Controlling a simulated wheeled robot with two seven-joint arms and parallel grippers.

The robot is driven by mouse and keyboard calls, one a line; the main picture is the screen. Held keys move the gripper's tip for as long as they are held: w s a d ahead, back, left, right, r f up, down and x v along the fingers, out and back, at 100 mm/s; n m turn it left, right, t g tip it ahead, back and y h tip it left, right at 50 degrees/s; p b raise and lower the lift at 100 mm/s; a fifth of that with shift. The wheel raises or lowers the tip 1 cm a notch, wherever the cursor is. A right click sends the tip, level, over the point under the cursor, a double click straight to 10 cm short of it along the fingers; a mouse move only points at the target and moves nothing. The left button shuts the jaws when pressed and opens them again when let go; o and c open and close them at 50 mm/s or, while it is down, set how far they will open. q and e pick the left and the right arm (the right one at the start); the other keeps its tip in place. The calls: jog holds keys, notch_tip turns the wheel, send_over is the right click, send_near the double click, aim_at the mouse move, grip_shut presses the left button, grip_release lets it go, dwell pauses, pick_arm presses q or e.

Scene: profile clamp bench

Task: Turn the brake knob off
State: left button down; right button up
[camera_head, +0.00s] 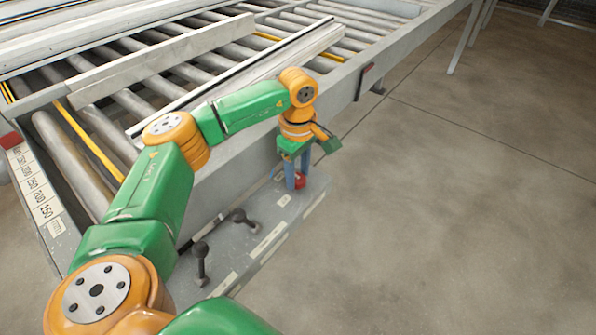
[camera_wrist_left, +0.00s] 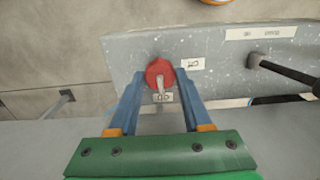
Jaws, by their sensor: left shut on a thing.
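The brake knob (camera_head: 300,181) is a small red knob at the far end of a grey control panel (camera_head: 240,240) beside the roller bench. In the left wrist view the knob (camera_wrist_left: 157,68) is round and red with a pale bar, which points down toward a small white label (camera_wrist_left: 163,97). Another small label (camera_wrist_left: 192,64) sits to its right. My left gripper (camera_head: 297,184) reaches down onto the knob. In the wrist view its blue fingers (camera_wrist_left: 160,76) stand on either side of the knob, shut on it. My right gripper is not in view.
Two dark levers, one nearer (camera_head: 201,262) and one farther (camera_head: 243,218), stand on the panel. The roller bench (camera_head: 345,85) lies behind, with long pale profiles (camera_head: 165,60) on its rollers. A dark red block (camera_head: 367,79) sits on its side rail. The floor at right is clear.

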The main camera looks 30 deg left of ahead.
pick_arm(q)
jog(key=n, duration=0.8)
jog(key=shift+n, duration=0.3)
jog(key=n, duration=0.4)
jog(key=shift+n+p, duration=0.3)
jog(key=shift+p, duration=0.05)
jog(key=shift+n, duration=2.2)
jog(key=shift+c, duration=1.7)
grip_release()
